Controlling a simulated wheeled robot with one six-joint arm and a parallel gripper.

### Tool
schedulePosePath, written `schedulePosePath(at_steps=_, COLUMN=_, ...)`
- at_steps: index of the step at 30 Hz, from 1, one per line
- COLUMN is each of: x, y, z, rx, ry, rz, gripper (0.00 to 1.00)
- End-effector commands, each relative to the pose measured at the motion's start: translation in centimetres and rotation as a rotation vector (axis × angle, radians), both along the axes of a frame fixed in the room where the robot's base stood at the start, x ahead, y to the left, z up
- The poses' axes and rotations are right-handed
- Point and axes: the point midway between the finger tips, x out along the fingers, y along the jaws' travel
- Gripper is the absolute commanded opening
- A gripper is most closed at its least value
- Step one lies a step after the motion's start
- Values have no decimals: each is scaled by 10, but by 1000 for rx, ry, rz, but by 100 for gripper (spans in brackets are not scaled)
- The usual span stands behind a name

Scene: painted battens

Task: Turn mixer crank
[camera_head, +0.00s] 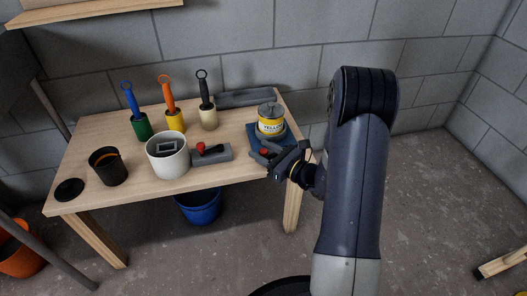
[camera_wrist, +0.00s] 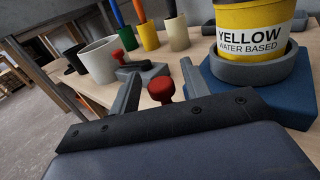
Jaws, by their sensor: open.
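The mixer has a dark blue base (camera_head: 284,135) and bears a yellow paint can (camera_head: 270,123) labelled YELLOW at the right end of the table. In the wrist view the can (camera_wrist: 256,32) sits in a grey round holder (camera_wrist: 255,70) on the blue base (camera_wrist: 255,97). A red knob (camera_wrist: 165,88), which looks like the crank's handle, stands in front of the base. My gripper (camera_head: 266,153) is open at the table's front edge. In the wrist view its fingers (camera_wrist: 158,84) stand on either side of the knob, without visible grip. The crank's arm is hidden.
A grey box with another red knob (camera_head: 201,147) lies left of the mixer, beside a white pot (camera_head: 168,160). Several brushes in coloured cups stand behind. A black cup (camera_head: 109,167) and lid (camera_head: 69,189) are at left. A blue bucket (camera_head: 199,208) is under the table.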

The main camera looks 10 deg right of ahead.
Motion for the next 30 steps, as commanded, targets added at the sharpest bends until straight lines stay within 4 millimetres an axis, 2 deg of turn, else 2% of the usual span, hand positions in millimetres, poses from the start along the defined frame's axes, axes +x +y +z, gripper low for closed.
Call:
schedulePosePath(at_steps=2, x=0, y=0, z=0, rx=0, ry=0, rz=0, gripper=40)
schedulePosePath(at_steps=16, x=0, y=0, z=0, rx=0, ry=0, rz=0, gripper=1)
schedulePosePath(at_steps=30, x=-1, y=-2, z=0, rx=0, ry=0, rz=23, gripper=0)
